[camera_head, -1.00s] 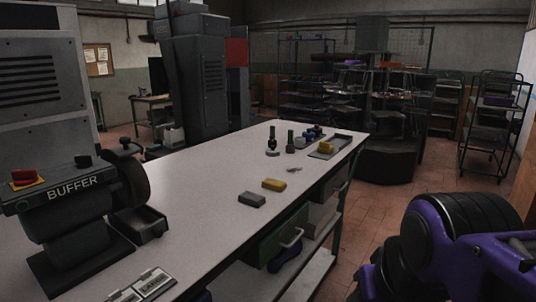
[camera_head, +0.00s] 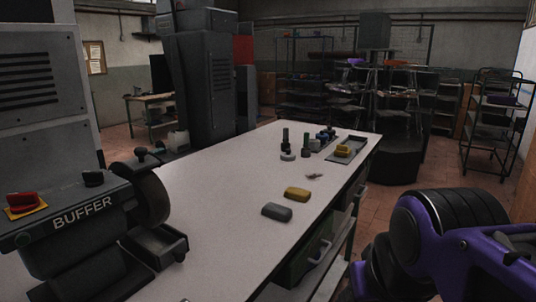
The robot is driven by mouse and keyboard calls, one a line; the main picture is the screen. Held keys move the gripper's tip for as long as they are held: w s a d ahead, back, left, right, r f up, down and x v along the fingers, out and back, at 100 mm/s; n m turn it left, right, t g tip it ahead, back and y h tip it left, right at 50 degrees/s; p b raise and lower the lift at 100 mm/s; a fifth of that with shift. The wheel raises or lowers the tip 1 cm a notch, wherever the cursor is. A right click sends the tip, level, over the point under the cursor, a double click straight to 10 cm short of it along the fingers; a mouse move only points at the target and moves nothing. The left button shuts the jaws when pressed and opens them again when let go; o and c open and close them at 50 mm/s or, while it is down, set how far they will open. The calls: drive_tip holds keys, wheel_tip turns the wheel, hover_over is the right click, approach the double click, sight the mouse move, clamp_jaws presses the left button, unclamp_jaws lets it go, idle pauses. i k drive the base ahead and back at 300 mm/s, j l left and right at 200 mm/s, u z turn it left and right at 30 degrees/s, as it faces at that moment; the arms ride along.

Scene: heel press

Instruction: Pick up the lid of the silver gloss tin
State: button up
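Several small bottles and tins stand at the far end of the white-topped workbench (camera_head: 225,200). A low pale grey round item (camera_head: 288,156) sits there beside a dark bottle (camera_head: 285,138). It may be a tin or a lid. Another small grey item (camera_head: 314,145) stands to its right. All are too small to tell which is the silver gloss tin or whether its lid is on. My purple and black arm (camera_head: 450,240) shows at the lower right, beside the bench and well away from these items. My gripper is not in view.
A grey block (camera_head: 277,212) and a yellow block (camera_head: 297,194) lie mid-bench. A tray (camera_head: 334,158) holds another yellow block (camera_head: 343,151). The buffer machine (camera_head: 82,212) stands at the left. Red tiled floor (camera_head: 410,193) is open right of the bench.

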sight(287, 155)
drive_tip(key=k, duration=0.25)
drive_tip(key=k+l+u, duration=0.1)
drive_tip(key=u, duration=0.5)
drive_tip(key=i+l+u, duration=0.2)
drive_tip(key=l, duration=0.15)
drive_tip(key=i+l+u, duration=0.1)
drive_tip(key=l+u, duration=0.15)
drive_tip(key=l, duration=0.15)
drive_tip(key=i+l+u, duration=0.1)
drive_tip(key=l, duration=0.3)
drive_tip(key=i+l, duration=0.15)
drive_tip(key=l, duration=0.25)
drive_tip(key=i+l+u, duration=0.15)
drive_tip(key=l, duration=0.25)
drive_tip(key=i+l+u, duration=0.1)
drive_tip(key=l, duration=0.3)
drive_tip(key=i+l, duration=0.1)
drive_tip(key=l, duration=0.3)
drive_tip(key=i+l, duration=0.1)
drive_tip(key=l, duration=0.75)
drive_tip(key=i+l, duration=0.15)
drive_tip(key=l, duration=0.3)
drive_tip(key=j+u, duration=0.05)
